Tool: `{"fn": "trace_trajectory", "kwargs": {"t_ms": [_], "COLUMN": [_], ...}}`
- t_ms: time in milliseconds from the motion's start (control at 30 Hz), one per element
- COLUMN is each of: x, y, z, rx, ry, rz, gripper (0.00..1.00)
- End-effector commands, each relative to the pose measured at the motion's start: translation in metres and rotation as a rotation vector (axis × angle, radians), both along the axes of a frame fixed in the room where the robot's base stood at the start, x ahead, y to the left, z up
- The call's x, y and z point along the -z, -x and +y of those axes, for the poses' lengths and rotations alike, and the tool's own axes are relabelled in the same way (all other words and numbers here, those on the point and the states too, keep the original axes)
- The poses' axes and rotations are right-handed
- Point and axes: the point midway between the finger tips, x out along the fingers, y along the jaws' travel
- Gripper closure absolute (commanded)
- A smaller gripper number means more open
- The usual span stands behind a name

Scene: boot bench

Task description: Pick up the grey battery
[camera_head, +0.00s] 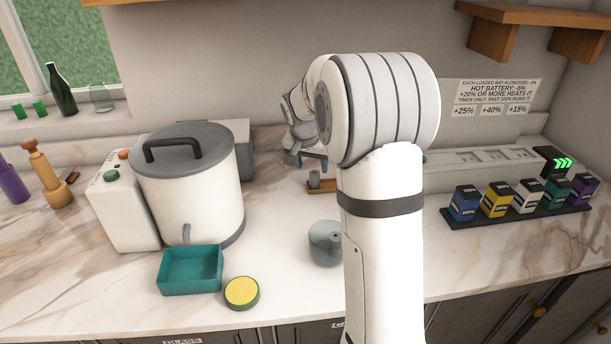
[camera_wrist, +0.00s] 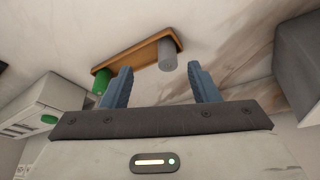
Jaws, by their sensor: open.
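The grey battery (camera_wrist: 167,56) is a small cylinder on a narrow wooden tray (camera_wrist: 132,54) in the wrist view. In the head view the grey battery (camera_head: 314,179) stands on the same tray (camera_head: 326,188), partly hidden by my arm. A green cylinder (camera_wrist: 102,79) is at the tray's other end. My gripper (camera_wrist: 160,70) is open and empty, its blue fingers apart. In the head view my gripper (camera_head: 313,163) is just behind the tray, partly hidden by my arm.
A black rack (camera_head: 520,216) of several coloured blocks stands at the right. A large white pot (camera_head: 190,190), a teal bin (camera_head: 192,270), a yellow-topped disc (camera_head: 242,292) and a grey rounded pot (camera_head: 325,243) occupy the left and middle. Marble counter is clear between them.

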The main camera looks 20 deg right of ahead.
Motion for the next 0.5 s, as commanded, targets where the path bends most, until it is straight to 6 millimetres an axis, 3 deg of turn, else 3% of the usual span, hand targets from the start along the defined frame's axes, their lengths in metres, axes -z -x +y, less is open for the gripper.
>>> {"fn": "trace_trajectory", "kwargs": {"t_ms": [133, 500], "x": [0.014, 0.046], "y": [-0.025, -0.042], "z": [-0.011, -0.022], "rx": [0.050, 0.066], "ry": [0.002, 0.003], "rz": [-0.014, -0.019], "gripper": [0.45, 0.45]}}
